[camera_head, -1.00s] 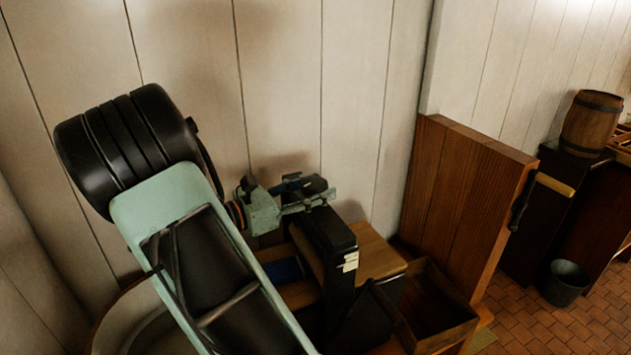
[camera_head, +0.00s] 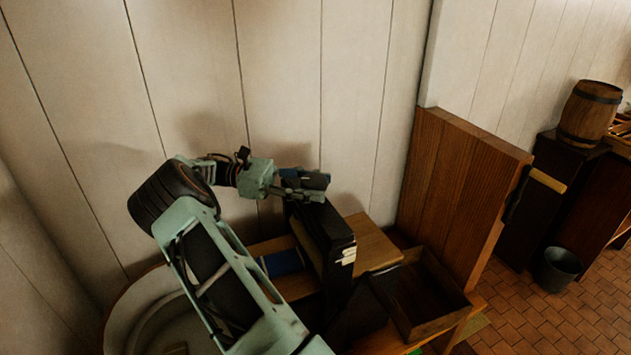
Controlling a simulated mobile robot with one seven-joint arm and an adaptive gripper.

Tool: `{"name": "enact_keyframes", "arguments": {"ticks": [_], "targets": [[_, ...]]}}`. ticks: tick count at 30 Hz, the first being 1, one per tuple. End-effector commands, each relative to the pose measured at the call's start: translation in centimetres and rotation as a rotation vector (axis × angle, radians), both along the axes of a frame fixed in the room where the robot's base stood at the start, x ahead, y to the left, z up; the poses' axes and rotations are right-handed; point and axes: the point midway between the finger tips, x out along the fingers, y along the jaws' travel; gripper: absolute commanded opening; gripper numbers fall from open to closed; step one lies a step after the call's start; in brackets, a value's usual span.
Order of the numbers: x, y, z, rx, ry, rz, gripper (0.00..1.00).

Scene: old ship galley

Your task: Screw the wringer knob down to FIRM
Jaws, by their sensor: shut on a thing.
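The wringer (camera_head: 335,232) is a dark upright frame with small pale labels on its right end, too small to read. My gripper (camera_head: 314,185) reaches in from the left, level with the top of the wringer. It is shut on the wringer knob there. The jaws hide almost all of the knob, so its shape and how far down it sits cannot be told.
A wooden board (camera_head: 458,190) stands upright right of the wringer. An open wooden box (camera_head: 430,300) lies before it. A round tub (camera_head: 125,310) is at lower left, and a plank wall (camera_head: 290,80) is close behind. A bucket (camera_head: 559,270) and barrel (camera_head: 590,112) stand at far right.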

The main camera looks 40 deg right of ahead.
Motion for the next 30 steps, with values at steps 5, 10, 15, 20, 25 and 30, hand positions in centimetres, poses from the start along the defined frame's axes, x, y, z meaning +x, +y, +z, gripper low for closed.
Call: {"name": "enact_keyframes", "arguments": {"ticks": [5,10,15,20,25,30], "targets": [[0.02,-0.01,0.23,-0.005,0.003,-0.073,0.20],[-0.03,0.02,0.17,-0.003,0.003,-0.126,0.20],[-0.03,0.04,0.13,-0.003,0.002,-0.159,0.20],[-0.04,0.03,0.11,-0.002,0.001,-0.174,0.20],[-0.07,0.04,0.07,-0.001,0.001,-0.180,0.20],[-0.08,0.02,0.08,-0.002,0.001,-0.180,0.20]]}}
